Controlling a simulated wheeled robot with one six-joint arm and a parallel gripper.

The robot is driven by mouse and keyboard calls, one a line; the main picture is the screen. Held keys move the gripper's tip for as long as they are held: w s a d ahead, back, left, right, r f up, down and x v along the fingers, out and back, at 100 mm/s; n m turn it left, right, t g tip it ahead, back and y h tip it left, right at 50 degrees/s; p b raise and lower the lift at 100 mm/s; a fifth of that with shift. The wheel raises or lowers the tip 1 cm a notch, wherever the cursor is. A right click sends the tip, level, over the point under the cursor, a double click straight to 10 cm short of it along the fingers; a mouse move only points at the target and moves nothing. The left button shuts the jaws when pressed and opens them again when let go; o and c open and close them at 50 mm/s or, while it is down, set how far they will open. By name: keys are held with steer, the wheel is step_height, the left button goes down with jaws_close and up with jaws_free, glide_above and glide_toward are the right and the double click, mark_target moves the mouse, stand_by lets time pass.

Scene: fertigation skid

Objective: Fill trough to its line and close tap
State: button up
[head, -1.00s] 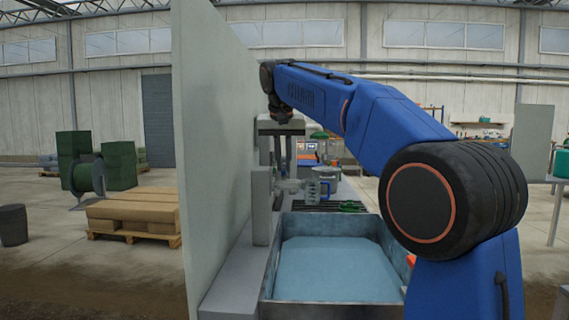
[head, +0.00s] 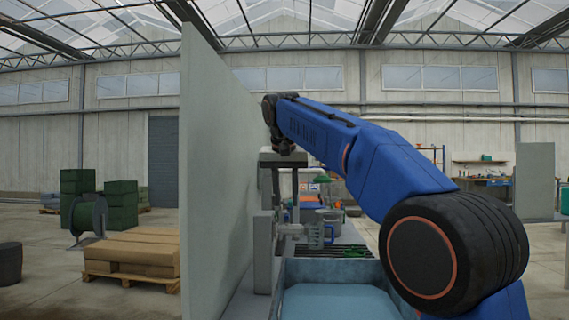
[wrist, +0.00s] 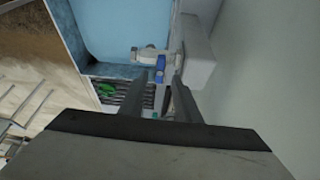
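The trough (head: 375,272) is at the bottom of the head view, with pale blue water (head: 325,303) in it. Its near part is cut off, and I cannot make out the fill line. The wrist view also shows the trough's blue inside (wrist: 120,25). There, a pale tap (wrist: 148,55) with a small blue part (wrist: 160,74) sits at the trough's end by the wall. My gripper (wrist: 168,75) points down close to the tap, its two dark fingers apart. I cannot tell whether they touch the tap or whether water is running.
A tall grey panel (head: 215,170) closes off the left side. A pallet of sacks (head: 135,253) stands farther left.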

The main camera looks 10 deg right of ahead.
steer(key=v, duration=1.3)
steer(key=shift+r, duration=0.25)
stand_by(1.1)
jaws_close()
steer(key=d+f+n+t+y, duration=0.2)
steer(key=d+f+y, duration=0.5)
steer(key=d, duration=0.6)
steer(key=shift+h, duration=0.7)
steer(key=x, duration=0.8)
steer(key=a+x, duration=0.1)
steer(key=x, duration=0.3)
steer(key=shift+a+r, duration=0.1)
steer(key=shift+w+a, duration=0.3)
steer(key=shift+a, duration=0.55)
